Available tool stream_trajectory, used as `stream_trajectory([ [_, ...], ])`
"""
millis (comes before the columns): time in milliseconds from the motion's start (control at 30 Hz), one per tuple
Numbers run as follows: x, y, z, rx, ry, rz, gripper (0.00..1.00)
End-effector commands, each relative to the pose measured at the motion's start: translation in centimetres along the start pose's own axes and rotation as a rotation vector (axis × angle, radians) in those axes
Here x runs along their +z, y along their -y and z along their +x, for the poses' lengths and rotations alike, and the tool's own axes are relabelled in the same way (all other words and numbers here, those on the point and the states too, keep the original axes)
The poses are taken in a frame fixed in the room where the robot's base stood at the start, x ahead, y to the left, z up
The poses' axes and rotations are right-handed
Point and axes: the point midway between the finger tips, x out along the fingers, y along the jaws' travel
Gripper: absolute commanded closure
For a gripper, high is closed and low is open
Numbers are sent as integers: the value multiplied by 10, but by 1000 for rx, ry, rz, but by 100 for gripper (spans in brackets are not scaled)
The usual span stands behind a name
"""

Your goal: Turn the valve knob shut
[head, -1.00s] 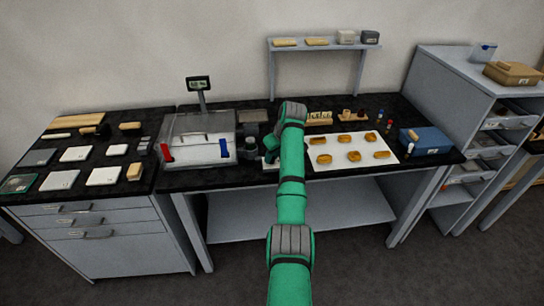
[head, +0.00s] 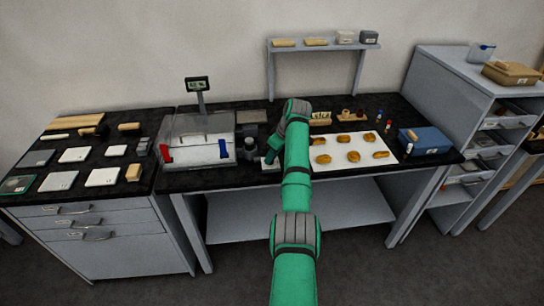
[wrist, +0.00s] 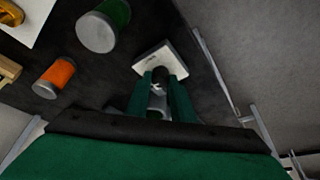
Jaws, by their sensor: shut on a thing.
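The valve shows in the wrist view as a pale square plate (wrist: 148,58) with a small dark knob (wrist: 160,74) standing on it. My gripper (wrist: 160,84) is shut on the knob, with one green finger on each side. The fingers hide part of the knob, and its turn angle cannot be read. In the head view, my gripper (head: 270,157) is low over the worktop, left of the white sheet. The pale plate (head: 268,167) shows just below it, and the knob is mostly hidden there.
The white sheet (head: 328,163) with several gilt pieces lies right of my arm. A clear-sided box (head: 190,138) with red and blue parts stands to the left. In the wrist view, a green-sided cylinder (wrist: 97,32) and an orange one (wrist: 55,76) stand nearby.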

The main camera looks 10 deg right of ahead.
Motion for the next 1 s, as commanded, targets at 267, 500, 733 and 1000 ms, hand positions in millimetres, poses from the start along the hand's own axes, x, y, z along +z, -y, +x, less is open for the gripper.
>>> stream_trajectory([
  [267, 0, 0, 0, 1, 0, 0, 60],
  [500, 0, -1, -6, 3, -1, 0, 60],
  [733, -1, -1, -42, 4, -2, -1, 60],
  [1000, 0, -1, -90, 4, -1, 0, 60],
])
